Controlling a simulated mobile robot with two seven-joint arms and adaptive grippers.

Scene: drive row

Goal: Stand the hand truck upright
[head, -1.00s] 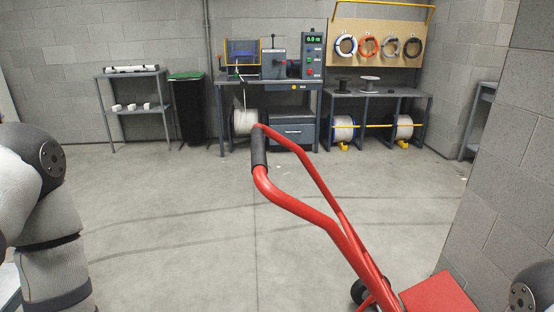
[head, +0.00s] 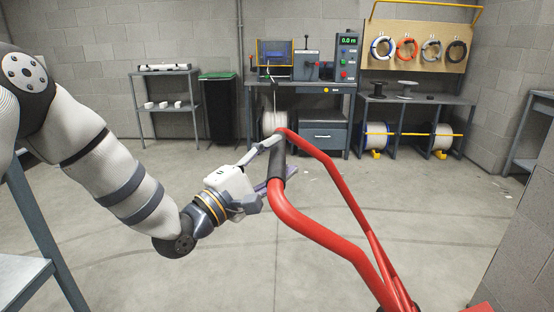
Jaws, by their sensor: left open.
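The red hand truck (head: 333,241) leans in from the lower right in the head view, tilted, with its handle end toward the middle of the picture. A dark grip (head: 278,172) covers part of the handle. Its lower part is cut off by the bottom edge. My left gripper (head: 270,167) is at this dark grip, its fingers open and apart, one finger reaching to the top of the grip and the other near its lower part. I cannot tell whether they touch it. My right gripper is not in view.
A grey workbench (head: 300,87) with a machine and a control box stands at the back. A black bin (head: 220,108) and a shelf (head: 165,105) stand left of it. A grey-topped table (head: 20,275) is at lower left. A block wall (head: 530,240) closes the right. Open concrete floor lies between.

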